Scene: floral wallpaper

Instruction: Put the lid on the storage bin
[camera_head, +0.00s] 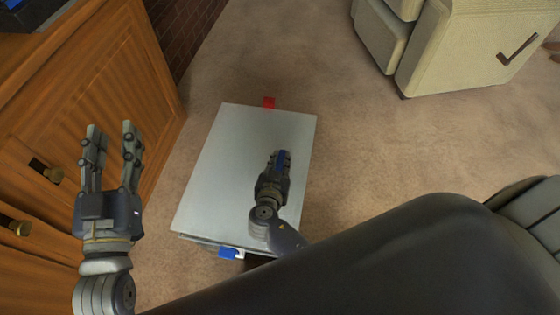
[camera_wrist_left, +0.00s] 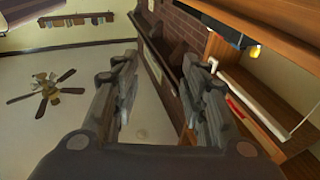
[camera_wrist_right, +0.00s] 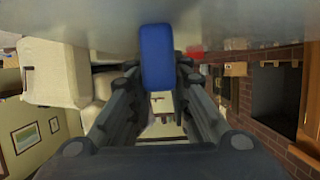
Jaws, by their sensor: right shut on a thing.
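A flat light-grey lid (camera_head: 225,165) lies roughly level over the carpet. The storage bin is almost wholly hidden beneath it; I cannot tell whether the lid is seated. A red tab (camera_head: 268,102) shows at the lid's far edge and a blue tab (camera_head: 229,253) at its near edge. My right gripper (camera_head: 281,160) is over the lid's right half, shut on a blue handle (camera_wrist_right: 157,55). The lid's grey surface (camera_wrist_right: 80,18) fills the top of the right wrist view. My left gripper (camera_head: 111,130) is open and empty, left of the lid, fingers up.
A wooden cabinet (camera_head: 90,90) with knobs stands close on the left, near my left gripper. A brick wall (camera_head: 185,30) is behind it. A beige armchair (camera_head: 460,50) stands at the back right. Carpet (camera_head: 350,140) is free between lid and armchair.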

